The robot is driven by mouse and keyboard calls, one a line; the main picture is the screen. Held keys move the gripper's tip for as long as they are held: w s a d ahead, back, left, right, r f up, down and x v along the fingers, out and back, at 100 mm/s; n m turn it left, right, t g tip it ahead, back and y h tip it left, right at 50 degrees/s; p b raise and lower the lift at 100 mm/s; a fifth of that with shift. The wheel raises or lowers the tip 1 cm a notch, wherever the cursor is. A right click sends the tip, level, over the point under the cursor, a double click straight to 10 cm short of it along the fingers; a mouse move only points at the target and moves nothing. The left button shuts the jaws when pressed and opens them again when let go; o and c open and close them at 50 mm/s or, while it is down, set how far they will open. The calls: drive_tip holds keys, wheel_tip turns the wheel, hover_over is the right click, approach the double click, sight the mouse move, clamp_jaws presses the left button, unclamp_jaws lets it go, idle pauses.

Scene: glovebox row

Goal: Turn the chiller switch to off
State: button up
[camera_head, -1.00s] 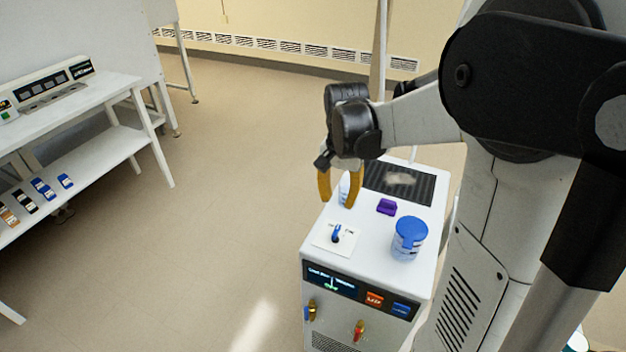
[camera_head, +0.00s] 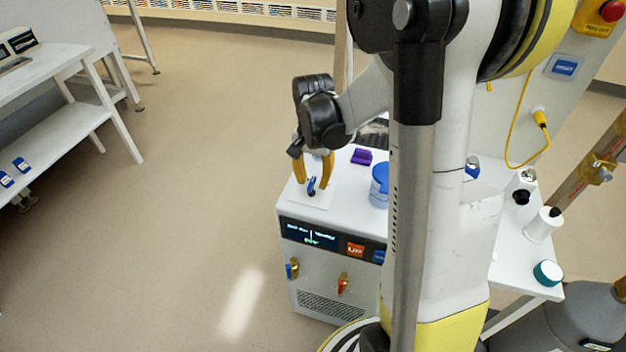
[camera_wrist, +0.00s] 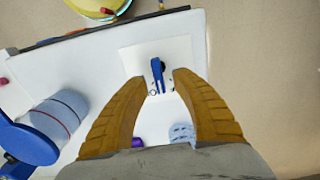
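The chiller (camera_head: 322,266) is a white box with a dark front display panel. Its switch is a small blue lever (camera_head: 311,187) on a white square plate on top; the blue switch (camera_wrist: 158,75) also shows in the wrist view, near the top middle. My gripper (camera_head: 314,168) hangs just above the plate, pointing down, with its orange fingers either side of the switch. In the wrist view my gripper (camera_wrist: 160,82) is open, its fingertips apart with the switch between and slightly beyond them. I cannot tell whether a finger touches it. The switch's labels are too small to read.
A blue-lidded jar (camera_head: 379,184) stands right of the switch, and a purple block (camera_head: 361,157) lies behind it. Coloured valves (camera_head: 343,283) stick out of the chiller front. A white side table (camera_head: 525,262) with bottles is at right.

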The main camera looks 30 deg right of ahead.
clamp_jaws()
drive_tip(key=shift+n, duration=0.3)
drive_tip(key=shift+w+a+n, duration=0.1)
drive_tip(key=shift+a+n, duration=0.05)
drive_tip(key=shift+n, duration=1.2)
drive_tip(key=shift+w+a+n, duration=0.1)
drive_tip(key=shift+n, duration=1.25)
unclamp_jaws()
drive_tip(key=shift+p, duration=0.3)
